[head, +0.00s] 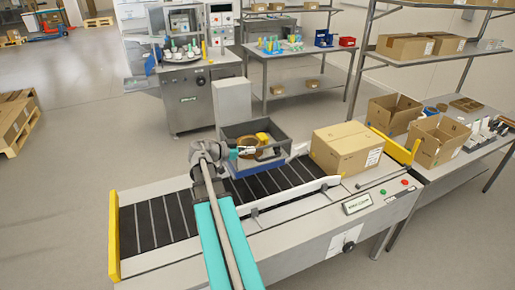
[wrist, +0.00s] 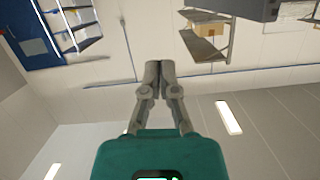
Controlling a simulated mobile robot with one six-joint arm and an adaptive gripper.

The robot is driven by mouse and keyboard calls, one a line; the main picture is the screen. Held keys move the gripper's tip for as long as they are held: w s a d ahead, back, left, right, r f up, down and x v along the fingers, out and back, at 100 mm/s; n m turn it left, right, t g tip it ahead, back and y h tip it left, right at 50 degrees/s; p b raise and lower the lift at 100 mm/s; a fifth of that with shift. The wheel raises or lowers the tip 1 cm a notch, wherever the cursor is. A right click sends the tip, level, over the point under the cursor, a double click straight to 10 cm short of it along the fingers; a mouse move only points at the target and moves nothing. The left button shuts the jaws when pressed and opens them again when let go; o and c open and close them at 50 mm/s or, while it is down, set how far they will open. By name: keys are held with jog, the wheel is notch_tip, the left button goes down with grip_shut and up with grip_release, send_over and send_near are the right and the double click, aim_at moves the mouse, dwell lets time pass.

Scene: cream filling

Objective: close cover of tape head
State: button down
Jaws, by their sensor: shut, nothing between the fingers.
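The tape head (head: 226,132) is a dark grey, box-like unit above the belt of the case sealer, with a brown tape roll (head: 247,142) and a yellow part (head: 264,138) showing. Its cover cannot be told apart clearly from the grey housing. My gripper (head: 272,151) is in front of the tape head at the height of the tape roll; I cannot tell whether it touches it. In the wrist view my gripper (wrist: 160,66) has its fingers together, with nothing between them. The tape head does not show in the wrist view.
A closed carton (head: 345,150) sits on the sealer's right end. The black belt (head: 150,224) left of the tape head is empty. Open cartons (head: 438,140) stand on the right-hand table. A wall shelf (wrist: 207,42) shows in the wrist view, far from my gripper.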

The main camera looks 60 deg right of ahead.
jog(key=shift+v, duration=1.1)
jog(key=shift+a, duration=0.1)
jog(key=w+a+f+n+t+y, duration=0.2)
jog(key=w+a+f+n, duration=0.15)
jog(key=a, duration=0.45)
jog(key=w+a+f+n+t+y, duration=0.25)
jog(key=w+a+n, duration=0.25)
jog(key=a, duration=0.3)
jog(key=w+a+f+n+t+y, duration=0.1)
jog(key=w+a+f+n+t, duration=0.1)
jog(key=w+a+f+n, duration=0.45)
jog(key=a+f+n+t+y, duration=0.1)
jog(key=a+n+y, duration=0.6)
jog(key=a, duration=2.2)
jog(key=s+n+t, duration=0.1)
jog(key=n, duration=0.3)
jog(key=shift+f, duration=0.25)
jog(key=shift+d, duration=0.1)
